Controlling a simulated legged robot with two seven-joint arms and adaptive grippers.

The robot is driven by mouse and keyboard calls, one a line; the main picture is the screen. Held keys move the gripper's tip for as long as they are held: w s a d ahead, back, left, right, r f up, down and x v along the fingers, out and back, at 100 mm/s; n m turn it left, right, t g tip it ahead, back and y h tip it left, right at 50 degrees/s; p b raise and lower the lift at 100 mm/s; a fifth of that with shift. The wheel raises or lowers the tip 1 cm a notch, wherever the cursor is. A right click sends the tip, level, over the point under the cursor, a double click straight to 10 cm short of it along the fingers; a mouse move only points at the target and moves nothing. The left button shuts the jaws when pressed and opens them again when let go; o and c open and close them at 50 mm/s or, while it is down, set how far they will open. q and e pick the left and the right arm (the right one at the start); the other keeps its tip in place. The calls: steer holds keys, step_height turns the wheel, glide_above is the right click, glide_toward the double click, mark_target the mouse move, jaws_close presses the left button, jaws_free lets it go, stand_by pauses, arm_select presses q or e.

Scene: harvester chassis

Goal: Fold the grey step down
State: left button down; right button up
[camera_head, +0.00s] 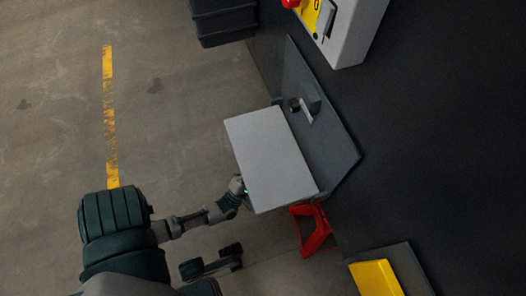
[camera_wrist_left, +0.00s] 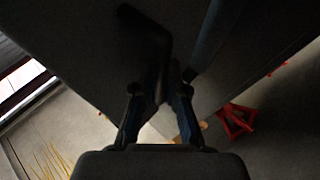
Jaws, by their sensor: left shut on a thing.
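The grey step (camera_head: 270,158) is a flat light-grey panel in the middle of the head view, beside a darker grey plate (camera_head: 335,140) on the chassis. It stands out from that plate over the floor; its exact tilt is hard to tell. My left gripper (camera_head: 240,188) is at the step's lower left edge, partly hidden by the panel. The exact contact is too dark to see.
A red stand (camera_head: 312,230) is on the floor just below the step; it also shows in the left wrist view (camera_wrist_left: 236,120). A dark box (camera_head: 222,20) is at the top, a white control box (camera_head: 350,30) top right, and a yellow panel (camera_head: 376,278) bottom right. Floor at left is clear.

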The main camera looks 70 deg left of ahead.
arm_select(q)
steer(key=shift+f, duration=0.5)
steer(key=c, duration=1.2)
jaws_free()
steer(key=shift+w+a, duration=0.1)
steer(key=shift+s+d+f, duration=0.2)
steer(key=shift+s+f, duration=0.05)
steer(key=shift+s, duration=0.05)
steer(key=v, duration=1.1)
steer(key=shift+f, duration=0.15)
